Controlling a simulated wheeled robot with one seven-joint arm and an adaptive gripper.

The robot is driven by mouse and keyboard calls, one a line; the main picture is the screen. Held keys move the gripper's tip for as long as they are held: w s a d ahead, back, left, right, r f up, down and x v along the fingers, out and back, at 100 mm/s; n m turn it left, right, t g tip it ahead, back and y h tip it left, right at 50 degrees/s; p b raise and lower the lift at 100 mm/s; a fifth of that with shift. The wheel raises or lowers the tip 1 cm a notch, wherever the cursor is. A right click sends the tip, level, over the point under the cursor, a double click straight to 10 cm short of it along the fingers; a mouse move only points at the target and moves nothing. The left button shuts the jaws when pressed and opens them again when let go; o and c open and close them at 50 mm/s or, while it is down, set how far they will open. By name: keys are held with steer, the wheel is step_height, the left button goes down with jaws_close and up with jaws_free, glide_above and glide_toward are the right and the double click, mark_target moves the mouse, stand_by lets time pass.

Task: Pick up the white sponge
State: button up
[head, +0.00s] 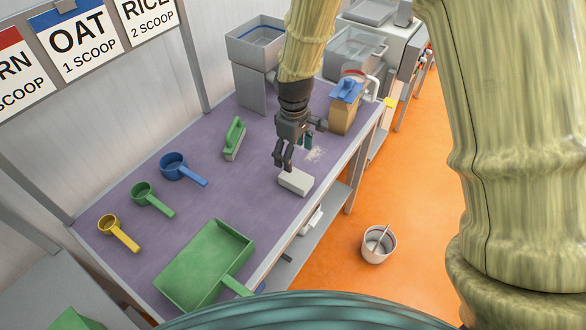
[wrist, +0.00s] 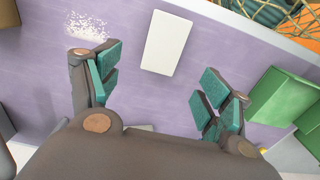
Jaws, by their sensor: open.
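The white sponge (head: 296,181) is a pale rectangular block lying flat on the purple table top (head: 215,215), near its front edge. It also shows in the wrist view (wrist: 167,42), at the top between my fingers. My gripper (head: 296,150) is above and just behind the sponge in the head view. Its teal-padded fingers are spread wide in the wrist view (wrist: 156,86), with nothing between them. The sponge lies beyond the fingertips, and I cannot tell the exact height gap.
A patch of white crumbs (head: 315,154) lies near the sponge. A paper bag (head: 344,112) stands at the right end.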

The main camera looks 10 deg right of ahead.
mark_target(295, 176)
steer(key=shift+s+f, duration=0.1)
steer(key=shift+f, duration=0.2)
steer(key=shift+s+f+p, duration=0.4)
steer(key=shift+s+f, duration=0.1)
steer(key=shift+f, duration=0.2)
steer(key=f, duration=0.1)
steer(key=w+f, duration=0.1)
steer(key=f, duration=0.1)
steer(key=shift+s+f+p, duration=0.1)
steer(key=shift+s+p, duration=0.25)
steer(key=shift+p, duration=0.1)
steer(key=shift+d+f+p, duration=0.15)
steer(key=shift+f+p, duration=0.9)
steer(key=shift+f, duration=1.45)
steer(key=c, duration=0.9)
steer(key=shift+c, duration=0.5)
steer(key=shift+r, duration=0.2)
